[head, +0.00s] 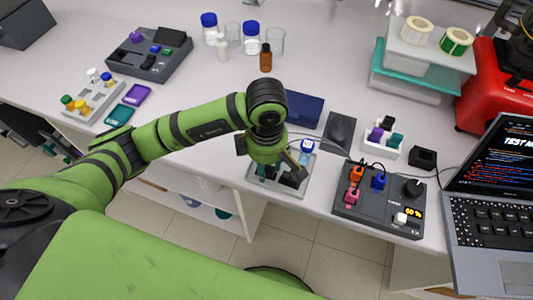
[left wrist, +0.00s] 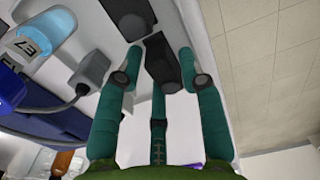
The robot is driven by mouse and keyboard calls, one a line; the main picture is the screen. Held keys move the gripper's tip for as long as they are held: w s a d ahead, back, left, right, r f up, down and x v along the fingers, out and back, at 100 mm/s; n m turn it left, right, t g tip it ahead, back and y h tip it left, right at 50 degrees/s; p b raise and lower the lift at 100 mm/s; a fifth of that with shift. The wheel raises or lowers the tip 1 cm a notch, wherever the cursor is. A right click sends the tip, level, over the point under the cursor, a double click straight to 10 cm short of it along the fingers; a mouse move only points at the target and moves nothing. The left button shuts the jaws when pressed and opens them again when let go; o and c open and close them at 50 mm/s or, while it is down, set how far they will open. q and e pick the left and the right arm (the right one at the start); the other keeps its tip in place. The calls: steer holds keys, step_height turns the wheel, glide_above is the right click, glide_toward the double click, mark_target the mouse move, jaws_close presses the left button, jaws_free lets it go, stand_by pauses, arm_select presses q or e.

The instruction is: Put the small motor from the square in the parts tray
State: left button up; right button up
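The light grey shallow tray (head: 256,187) lies near the table's front edge, below my left gripper (head: 278,174); its pale floor also shows in the left wrist view. In that view a dark block (left wrist: 165,62), which may be the small motor, lies between the teal fingertips of my left gripper (left wrist: 160,80). The fingers are spread, with gaps beside the block. A dark round piece (left wrist: 130,17) lies close by. In the head view the gripper partly hides these pieces. A dark grey square mat (head: 341,124) lies to the right. My right gripper is out of view.
A dark control box (head: 378,207) with coloured plugs and a laptop (head: 490,215) are to the right. A navy case (head: 304,108) lies behind the gripper. Bottles (head: 223,45) stand farther back.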

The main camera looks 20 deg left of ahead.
arm_select(q)
steer(key=shift+r+b, duration=0.35)
steer(key=shift+r, duration=0.15)
step_height(320, 180, up, 11)
steer(key=b, duration=0.1)
